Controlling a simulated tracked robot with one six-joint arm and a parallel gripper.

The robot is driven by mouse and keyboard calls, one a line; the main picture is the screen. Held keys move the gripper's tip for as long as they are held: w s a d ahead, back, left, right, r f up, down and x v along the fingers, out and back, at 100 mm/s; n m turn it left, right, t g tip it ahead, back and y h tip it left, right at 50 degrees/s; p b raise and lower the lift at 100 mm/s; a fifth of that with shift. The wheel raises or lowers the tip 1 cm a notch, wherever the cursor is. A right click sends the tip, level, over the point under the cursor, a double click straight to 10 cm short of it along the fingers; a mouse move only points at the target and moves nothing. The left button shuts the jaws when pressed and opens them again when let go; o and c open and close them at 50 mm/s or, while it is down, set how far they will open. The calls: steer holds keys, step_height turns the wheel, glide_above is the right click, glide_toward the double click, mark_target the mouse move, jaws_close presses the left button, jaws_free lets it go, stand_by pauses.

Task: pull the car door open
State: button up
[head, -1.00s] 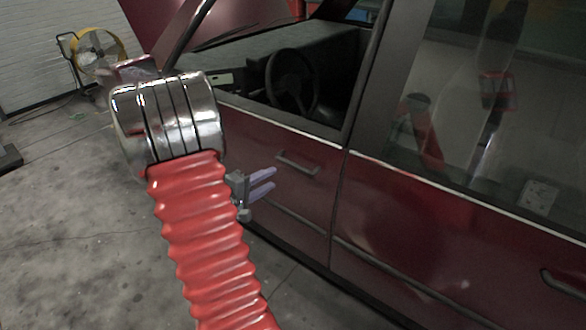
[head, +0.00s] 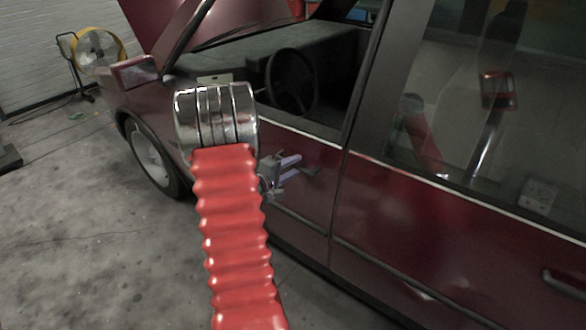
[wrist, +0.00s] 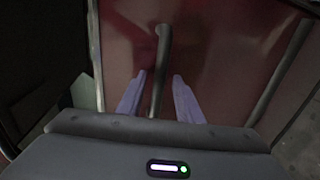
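The dark red car's front door (head: 300,205) sits flush with the body beside it and looks shut. Its window opening shows the steering wheel inside. The door handle (head: 314,171) is partly covered by my gripper (head: 298,164) in the head view. In the wrist view the handle (wrist: 162,45) is a dark bar running between the two pale purple fingers of my gripper (wrist: 159,75). The fingers are apart, one on each side of the handle, with gaps showing. I cannot tell how deep the handle sits between them.
The rear door (head: 460,240) with its own handle (head: 565,284) is at right. The raised hood (head: 160,25) and side mirror (head: 135,70) are at upper left. A yellow fan (head: 98,48) stands by the white wall.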

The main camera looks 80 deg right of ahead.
steer(key=shift+s+d, duration=0.15)
steer(key=shift+d, duration=0.15)
steer(key=shift+c, duration=0.4)
steer(key=shift+f, duration=0.1)
jaws_close()
